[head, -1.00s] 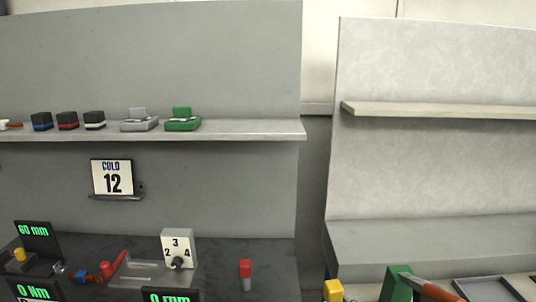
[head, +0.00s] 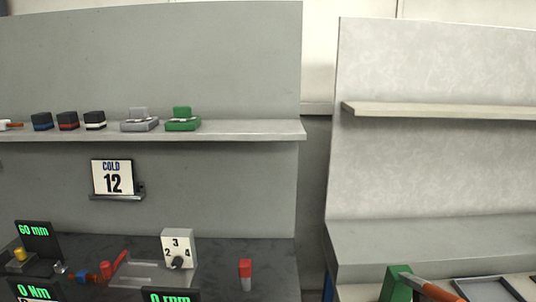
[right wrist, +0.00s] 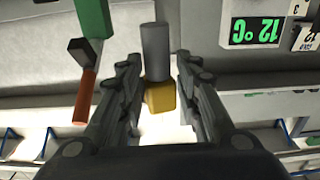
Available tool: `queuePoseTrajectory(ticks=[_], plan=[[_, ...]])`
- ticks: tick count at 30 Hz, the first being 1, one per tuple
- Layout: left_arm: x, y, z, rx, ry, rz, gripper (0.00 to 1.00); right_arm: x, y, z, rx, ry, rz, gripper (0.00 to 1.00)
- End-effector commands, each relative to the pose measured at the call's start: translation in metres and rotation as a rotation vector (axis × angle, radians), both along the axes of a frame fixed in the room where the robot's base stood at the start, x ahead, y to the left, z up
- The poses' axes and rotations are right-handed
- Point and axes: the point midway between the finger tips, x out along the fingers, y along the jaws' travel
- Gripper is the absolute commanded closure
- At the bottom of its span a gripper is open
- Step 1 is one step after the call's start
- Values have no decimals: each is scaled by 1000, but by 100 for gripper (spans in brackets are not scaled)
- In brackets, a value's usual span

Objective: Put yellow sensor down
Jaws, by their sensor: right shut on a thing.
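The yellow sensor (right wrist: 159,99), a yellow block with a grey cylinder (right wrist: 155,52) on it, sits between the fingers of my right gripper (right wrist: 158,68) in the right wrist view. The gripper is shut on it. I cannot tell whether the sensor touches a surface below. Neither the held sensor nor my right gripper shows in the head view now. My left gripper is not in view.
A green block (head: 394,286) with an orange handle (head: 428,289) stands at the lower right, beside a grey tray (head: 486,289). The right shelf (head: 440,110) is bare. The left shelf (head: 240,131) carries several small blocks and holders. Displays and a dial (head: 178,250) crowd the lower left bench.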

Motion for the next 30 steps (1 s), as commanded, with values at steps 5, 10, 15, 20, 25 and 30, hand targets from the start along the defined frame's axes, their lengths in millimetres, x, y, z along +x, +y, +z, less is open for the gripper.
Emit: queuePoseTrajectory(ticks=[5,10,15,20,25,30], plan=[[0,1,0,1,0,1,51,0,0,0,1,-1,1,100],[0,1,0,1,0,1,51,0,0,0,0,-1,2,100],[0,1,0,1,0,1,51,1,1,0,0,-1,3,100],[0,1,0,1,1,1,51,3,5,2,0,-4,30,100],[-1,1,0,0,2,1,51,8,17,6,-4,-5,111,100],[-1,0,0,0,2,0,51,16,34,11,-4,-5,217,100]])
